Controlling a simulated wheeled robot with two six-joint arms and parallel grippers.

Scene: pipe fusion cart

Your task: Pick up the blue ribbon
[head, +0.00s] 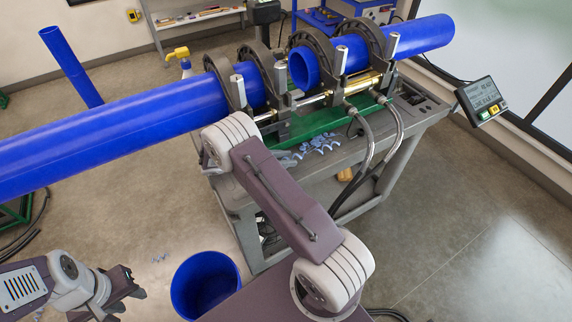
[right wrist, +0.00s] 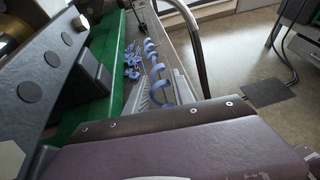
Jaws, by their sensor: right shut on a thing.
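Blue ribbon curls lie on the cart's grey deck beside the green bed; in the head view they show as a loose group (head: 318,145). In the right wrist view a long coiled blue ribbon (right wrist: 153,58) runs between the pale ribbed fingers of my right gripper (right wrist: 165,92), which is shut on it. A small tangled heap of blue shavings (right wrist: 132,62) lies just left of it.
A large blue pipe (head: 110,140) and a second pipe (head: 420,36) sit in the clamps (head: 265,75) above the deck. Hoses (head: 370,145) arch over the cart front. A blue bin (head: 205,283) stands on the floor below. A control screen (head: 482,100) is at the right.

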